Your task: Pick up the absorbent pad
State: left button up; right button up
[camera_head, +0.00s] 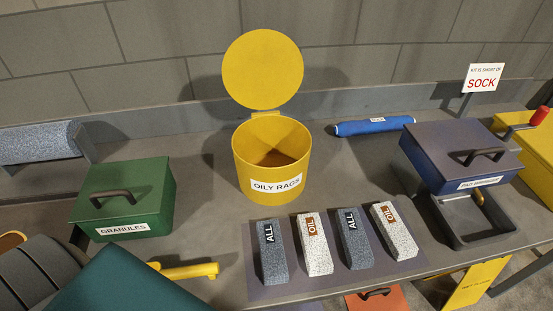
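Several block-shaped pads lie in a row on a dark mat (318,287) at the table's front. From left to right they are a grey-blue pad marked ALL (273,262), a white speckled pad marked OIL (318,257), a second grey-blue ALL pad (356,250) and a second white pad (399,241) with a brown label. They stand apart with narrow gaps. The task does not say which pad is meant. Neither of my grippers is in view.
A yellow OILY RAGS can (253,162) stands open behind the pads. A green GRANULES box (138,191) is left. A blue box with a PAD WRINGER label (436,157) sits above a grey tray (450,222) at right. A blue roll (365,127) and SOCK sign (481,79) are behind.

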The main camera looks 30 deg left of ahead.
aim_at(401, 244)
jog(key=u, duration=2.45)
jog(key=k+l+z, duration=0.1)
jog(key=z, duration=0.15)
jog(key=k+l+z, duration=0.15)
jog(key=k+z, duration=0.15)
jog(key=z, duration=1.15)
